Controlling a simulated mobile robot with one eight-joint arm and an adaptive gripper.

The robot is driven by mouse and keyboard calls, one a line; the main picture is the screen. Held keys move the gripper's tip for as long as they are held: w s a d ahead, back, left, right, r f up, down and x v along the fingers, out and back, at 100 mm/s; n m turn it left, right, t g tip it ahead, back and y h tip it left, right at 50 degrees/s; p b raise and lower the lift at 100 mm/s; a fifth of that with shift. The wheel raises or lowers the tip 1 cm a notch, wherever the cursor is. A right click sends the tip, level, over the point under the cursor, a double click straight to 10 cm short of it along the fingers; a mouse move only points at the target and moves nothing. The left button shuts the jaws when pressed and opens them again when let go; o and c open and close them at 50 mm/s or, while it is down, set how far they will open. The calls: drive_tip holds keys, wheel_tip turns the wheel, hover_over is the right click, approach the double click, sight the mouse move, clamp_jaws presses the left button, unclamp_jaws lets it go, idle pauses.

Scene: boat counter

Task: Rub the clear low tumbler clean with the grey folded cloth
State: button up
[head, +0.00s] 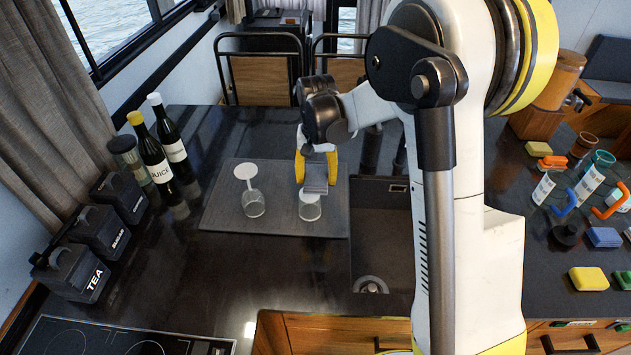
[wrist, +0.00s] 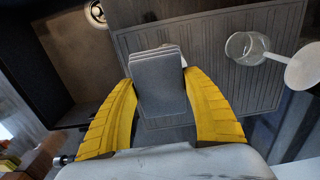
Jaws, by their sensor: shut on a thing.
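The clear low tumbler (head: 310,207) stands on the grey ridged mat (head: 278,228), left of the sink. My gripper (head: 316,178) is over the tumbler, shut on the grey folded cloth (head: 316,186). The cloth hangs down at the tumbler's upper part; I cannot tell whether they touch. In the wrist view the cloth (wrist: 159,85) sits between the two yellow fingers and hides nearly all of the tumbler.
The sink (head: 382,250) opens on the right. Bottles (head: 170,140) and black canisters (head: 78,262) stand at the left. Sponges and mugs (head: 590,180) are far right.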

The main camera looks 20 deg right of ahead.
drive_tip(key=shift+r+p, duration=0.9)
drive_tip(key=shift+r, duration=0.9)
